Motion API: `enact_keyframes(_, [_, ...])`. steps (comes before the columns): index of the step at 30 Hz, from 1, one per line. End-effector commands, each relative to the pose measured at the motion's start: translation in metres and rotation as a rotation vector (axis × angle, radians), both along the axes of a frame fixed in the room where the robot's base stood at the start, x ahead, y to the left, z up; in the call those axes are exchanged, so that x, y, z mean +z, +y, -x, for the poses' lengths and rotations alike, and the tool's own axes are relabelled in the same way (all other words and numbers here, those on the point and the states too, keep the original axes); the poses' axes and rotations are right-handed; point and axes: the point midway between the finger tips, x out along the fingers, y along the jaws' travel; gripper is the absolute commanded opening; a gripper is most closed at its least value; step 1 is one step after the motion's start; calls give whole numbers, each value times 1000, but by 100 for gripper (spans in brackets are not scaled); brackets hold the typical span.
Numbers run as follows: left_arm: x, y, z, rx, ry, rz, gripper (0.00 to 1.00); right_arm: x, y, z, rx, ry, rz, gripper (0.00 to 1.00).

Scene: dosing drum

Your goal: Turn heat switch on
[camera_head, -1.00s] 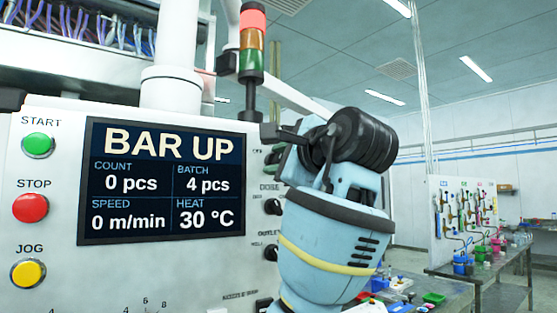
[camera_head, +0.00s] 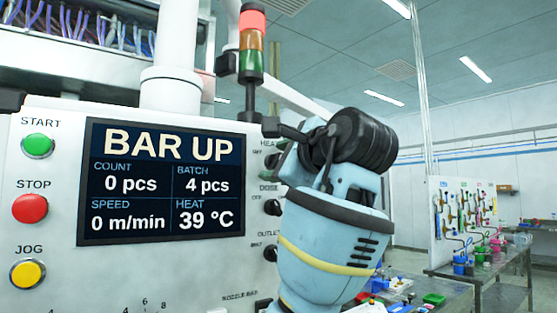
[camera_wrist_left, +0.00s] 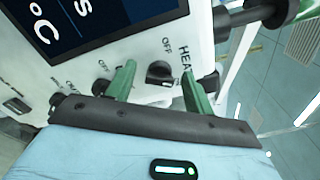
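The heat switch, a black knob (camera_wrist_left: 160,72), sits on the white panel under the HEAT label in the left wrist view. Its white mark points away from the OFF label. In the head view the heat switch (camera_head: 271,160) shows beside the display's right edge. My left gripper (camera_wrist_left: 158,88) has its two green fingers apart, one on either side of the knob in the picture, with no visible grip on it. In the head view its blue body (camera_head: 290,168) is just right of the knob; the fingers are mostly hidden. My right gripper is not in view.
The display (camera_head: 162,182) reads BAR UP and heat 39 °C. The dose knob (camera_head: 272,208) and outlet knob (camera_head: 270,253) are below the heat switch. Start (camera_head: 38,145), stop (camera_head: 30,208) and jog (camera_head: 27,273) buttons are at the left. A signal tower (camera_head: 251,50) stands above.

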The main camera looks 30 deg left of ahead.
Motion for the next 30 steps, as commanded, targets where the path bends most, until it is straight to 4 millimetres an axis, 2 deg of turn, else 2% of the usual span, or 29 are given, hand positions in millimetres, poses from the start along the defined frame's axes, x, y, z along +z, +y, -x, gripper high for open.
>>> enact_keyframes(10, [1,-6,3,-2,-3,-1,52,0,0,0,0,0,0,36])
enact_keyframes(21, [1,-54,27,-2,-3,-1,52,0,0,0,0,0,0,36])
enact_keyframes(25, [1,-65,33,-2,-2,0,52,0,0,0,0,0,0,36])
enact_keyframes(30, [0,-70,36,0,-1,0,52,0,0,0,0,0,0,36])
